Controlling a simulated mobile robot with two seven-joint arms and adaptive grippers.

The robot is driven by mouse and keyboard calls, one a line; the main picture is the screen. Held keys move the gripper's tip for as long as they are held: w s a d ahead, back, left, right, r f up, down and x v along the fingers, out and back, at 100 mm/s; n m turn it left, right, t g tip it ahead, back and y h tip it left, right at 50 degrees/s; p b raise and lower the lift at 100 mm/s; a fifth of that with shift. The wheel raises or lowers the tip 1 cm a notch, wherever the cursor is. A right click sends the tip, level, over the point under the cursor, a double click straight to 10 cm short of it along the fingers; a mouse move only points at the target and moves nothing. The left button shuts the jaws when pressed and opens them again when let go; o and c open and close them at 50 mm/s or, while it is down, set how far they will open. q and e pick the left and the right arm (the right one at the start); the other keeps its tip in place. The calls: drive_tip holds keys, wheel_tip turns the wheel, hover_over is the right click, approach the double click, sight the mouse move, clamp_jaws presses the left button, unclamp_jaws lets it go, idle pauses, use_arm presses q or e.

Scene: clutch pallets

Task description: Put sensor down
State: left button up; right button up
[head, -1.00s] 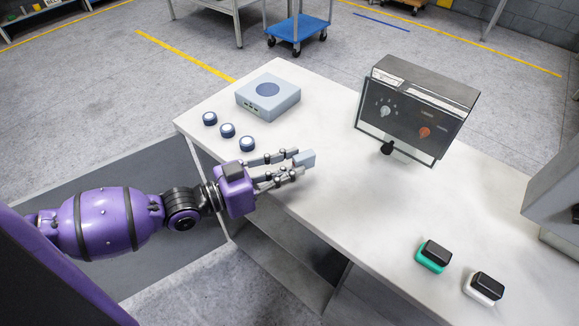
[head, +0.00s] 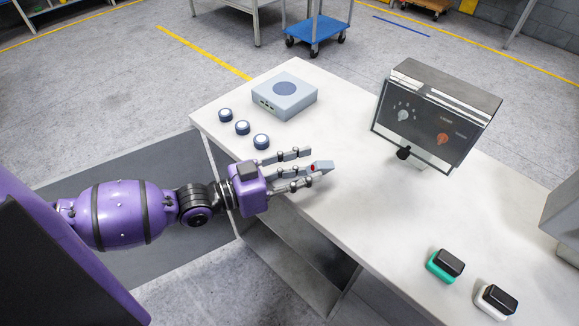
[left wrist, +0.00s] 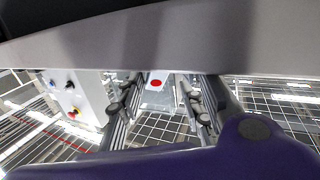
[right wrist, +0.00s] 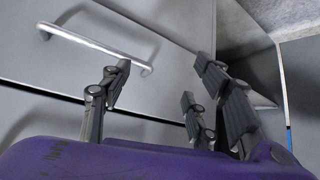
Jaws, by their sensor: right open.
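The sensor is a small grey block (head: 321,167) with a red spot on one face. It is at the fingertips of my left gripper (head: 307,168), over the near left part of the white table (head: 345,215). In the left wrist view the sensor (left wrist: 157,84) sits between the fingers, with gaps showing at both sides, so the gripper looks open around it. The sensor looks tilted, and I cannot tell whether it touches the table. My right gripper (right wrist: 160,105) is open and empty in front of a grey cabinet front with a bar handle.
A grey box with a round blue top (head: 286,95) and three round white-and-blue pieces (head: 242,128) stand at the table's far left. A control panel with knobs (head: 435,115) stands behind. A green-and-black block (head: 444,265) and a white-and-black block (head: 495,301) are at front right.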

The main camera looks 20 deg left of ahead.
use_arm(q)
drive_tip(key=shift+s+a+r, duration=0.1)
drive_tip(key=shift+a+r, duration=0.05)
drive_tip(key=shift+r, duration=0.1)
drive_tip(key=v, duration=1.2)
drive_tip(key=s+d+f+n+g+y, duration=0.1)
drive_tip(key=s+f+y, duration=0.3)
drive_tip(key=f, duration=0.5)
drive_tip(key=s+d+f+n+g+y, duration=0.1)
drive_tip(key=s+f+n+g+y, duration=0.1)
drive_tip(key=s+f, duration=0.7)
drive_tip(key=s+d+f+n+g+y, duration=0.1)
drive_tip(key=s+f+n+y, duration=0.3)
drive_tip(key=f, duration=0.7)
drive_tip(key=s+y, duration=0.2)
drive_tip(key=s, duration=0.1)
drive_tip(key=shift+g, duration=0.4)
drive_tip(key=shift+s, duration=0.1)
